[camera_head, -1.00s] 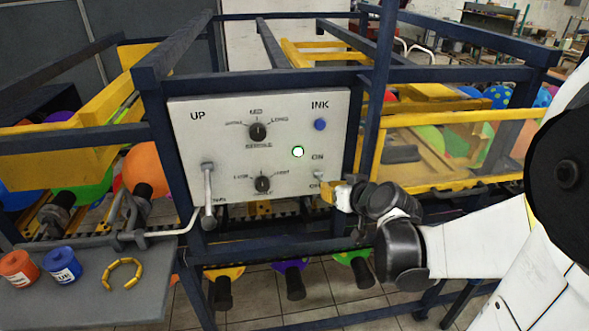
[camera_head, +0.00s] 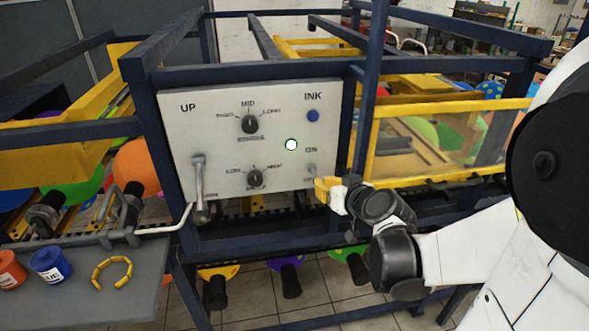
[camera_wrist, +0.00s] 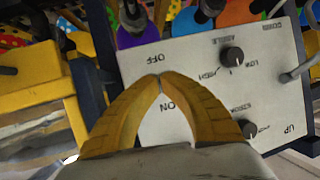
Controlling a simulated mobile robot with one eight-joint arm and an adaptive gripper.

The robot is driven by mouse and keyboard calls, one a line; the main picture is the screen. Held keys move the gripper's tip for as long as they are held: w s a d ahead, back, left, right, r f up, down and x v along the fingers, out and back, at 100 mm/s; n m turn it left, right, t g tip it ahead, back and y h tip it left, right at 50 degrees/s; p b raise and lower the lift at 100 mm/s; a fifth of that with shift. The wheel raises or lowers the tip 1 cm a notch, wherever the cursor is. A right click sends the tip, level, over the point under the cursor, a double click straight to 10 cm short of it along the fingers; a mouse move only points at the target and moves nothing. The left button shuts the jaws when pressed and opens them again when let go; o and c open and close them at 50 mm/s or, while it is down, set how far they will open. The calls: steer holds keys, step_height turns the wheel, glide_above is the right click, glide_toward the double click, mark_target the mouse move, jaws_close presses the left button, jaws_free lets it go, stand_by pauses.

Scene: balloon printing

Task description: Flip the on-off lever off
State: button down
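The white control panel (camera_head: 215,135) carries the on-off lever (camera_head: 310,171), a small light lever at its lower right between the ON and OFF labels. My gripper (camera_head: 319,186) has yellow fingers and is just right of and below the lever, close to the panel. In the wrist view the panel (camera_wrist: 205,85) appears upside down, and the tips of my gripper (camera_wrist: 159,78) meet between OFF and ON. The lever is hidden there behind the fingers. I cannot tell whether they touch it.
Two black knobs (camera_head: 249,124) (camera_head: 254,177), a blue ink button (camera_head: 313,116) and a larger handle (camera_head: 200,190) are on the panel. Dark blue frame bars (camera_head: 365,110) surround it. A side table (camera_head: 90,300) holds ink bottles (camera_head: 51,265) and a yellow ring (camera_head: 112,273).

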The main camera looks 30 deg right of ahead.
steer(key=shift+f+b, duration=0.7)
steer(key=shift+b, duration=0.25)
steer(key=shift+r, duration=0.15)
stand_by(0.3)
steer(key=shift+r+p, duration=0.7)
steer(key=shift+p, duration=0.05)
